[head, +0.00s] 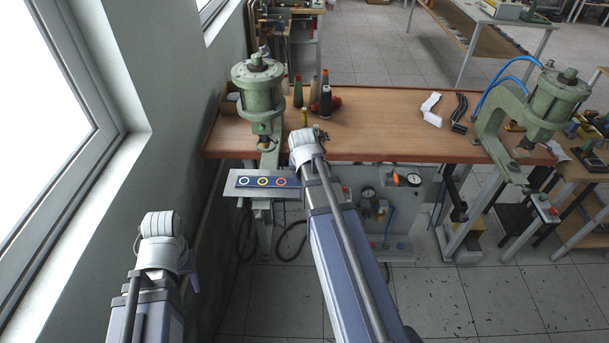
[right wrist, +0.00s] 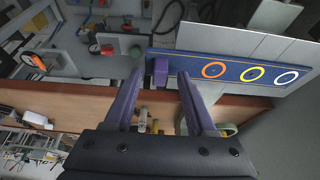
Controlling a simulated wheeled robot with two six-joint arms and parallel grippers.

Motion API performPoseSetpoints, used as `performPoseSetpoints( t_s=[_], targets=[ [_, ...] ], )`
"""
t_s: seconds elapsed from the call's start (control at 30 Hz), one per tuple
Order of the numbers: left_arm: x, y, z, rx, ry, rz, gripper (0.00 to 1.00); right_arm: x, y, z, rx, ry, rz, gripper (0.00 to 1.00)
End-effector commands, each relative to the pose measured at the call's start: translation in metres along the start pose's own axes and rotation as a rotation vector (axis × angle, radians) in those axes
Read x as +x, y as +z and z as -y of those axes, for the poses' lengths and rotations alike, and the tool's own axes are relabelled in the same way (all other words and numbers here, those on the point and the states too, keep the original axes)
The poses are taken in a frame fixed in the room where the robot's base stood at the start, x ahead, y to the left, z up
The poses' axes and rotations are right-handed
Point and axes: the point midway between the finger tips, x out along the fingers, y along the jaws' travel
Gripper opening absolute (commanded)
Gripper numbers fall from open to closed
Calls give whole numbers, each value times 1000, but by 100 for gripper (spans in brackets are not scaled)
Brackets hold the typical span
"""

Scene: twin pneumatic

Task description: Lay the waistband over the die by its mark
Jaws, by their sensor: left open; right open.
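A dark blue strip (head: 263,182) with a white, a yellow and an orange ring lies on a pale metal plate (head: 233,190) in front of the left press (head: 259,97). I cannot tell whether this strip is the waistband. In the right wrist view the strip (right wrist: 224,68) ends at a purple block (right wrist: 160,71). My right gripper (right wrist: 160,80) is open, its purple fingertips on either side of that block in the picture, with contact unclear. In the head view my wrist hides them. My left gripper (head: 192,272) is open at lower left, away from the bench. The die is not clearly visible.
A white folded strip (head: 431,110) and a black one (head: 460,112) lie on the wooden bench (head: 385,135). Thread spools (head: 325,102) stand beside the left press. A second green press (head: 545,108) stands at right. A wall and window are close on the left.

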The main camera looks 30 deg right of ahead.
Motion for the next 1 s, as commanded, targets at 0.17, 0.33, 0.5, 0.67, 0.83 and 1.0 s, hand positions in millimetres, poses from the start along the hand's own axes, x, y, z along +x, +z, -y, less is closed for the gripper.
performPoseSetpoints(
  t_s=[0.17, 0.33, 0.5, 0.67, 0.83, 1.0],
  targets=[
    [-23, 1, 2, 1, 0, 0, 50, -25, -1, 0, -1, 0, 0, 56],
    [-46, 3, 4, -1, 0, 0, 50, -50, -1, 0, -1, 0, 0, 56],
    [-63, 4, 6, -5, 1, 0, 50, -68, -1, 0, 0, 0, 0, 56],
    [-66, 4, 6, -7, 2, 0, 50, -72, 0, 0, 0, 0, 0, 56],
    [-64, 4, 6, -7, 1, 0, 50, -70, 0, 0, 0, 0, 0, 56],
    [-61, 4, 6, -7, 1, 0, 50, -68, 8, 9, -24, -4, 11, 56]
  ],
)
